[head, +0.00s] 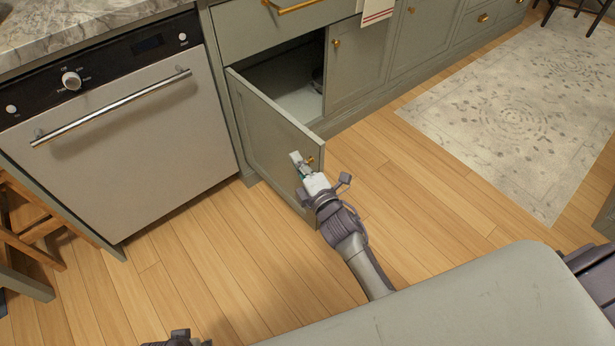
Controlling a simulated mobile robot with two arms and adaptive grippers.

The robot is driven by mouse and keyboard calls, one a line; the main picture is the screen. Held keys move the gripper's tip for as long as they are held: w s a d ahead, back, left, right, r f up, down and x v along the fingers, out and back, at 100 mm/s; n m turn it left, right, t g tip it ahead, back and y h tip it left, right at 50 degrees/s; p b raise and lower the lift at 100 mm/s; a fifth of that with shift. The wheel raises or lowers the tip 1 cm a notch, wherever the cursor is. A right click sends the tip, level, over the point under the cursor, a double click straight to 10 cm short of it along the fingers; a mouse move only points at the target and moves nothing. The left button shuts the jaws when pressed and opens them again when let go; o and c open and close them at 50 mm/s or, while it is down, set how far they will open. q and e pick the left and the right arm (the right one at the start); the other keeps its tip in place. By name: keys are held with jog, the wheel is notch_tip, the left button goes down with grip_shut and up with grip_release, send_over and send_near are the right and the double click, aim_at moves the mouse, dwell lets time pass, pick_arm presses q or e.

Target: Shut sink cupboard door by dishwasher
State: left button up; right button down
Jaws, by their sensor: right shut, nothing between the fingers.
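The sink cupboard door (262,134) is a grey-green panel beside the dishwasher (125,130). It stands wide open, swung out from its left side, with its outer face towards the dishwasher. A small brass knob (310,160) is near its free edge. The cupboard interior (298,92) shows behind it, pale and mostly empty, with a dark item at the back. My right gripper (300,162) is shut and empty, in front of the outer face near the knob; I cannot tell whether it touches. A dark part of my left gripper (178,338) shows at the bottom edge; its fingers are unclear.
The neighbouring cupboard door (356,62) is shut. A towel (376,10) hangs above it. A patterned rug (520,115) lies at the right. A wooden stool (30,220) stands at the far left. Wood floor (240,265) is clear around the open door.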

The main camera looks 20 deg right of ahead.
aim_at(308, 150)
jog(key=w+d, duration=0.2)
jog(key=shift+w+d, duration=0.2)
jog(key=shift+d, duration=0.1)
jog(key=shift+w+d, duration=0.15)
jog(key=shift+d, duration=0.3)
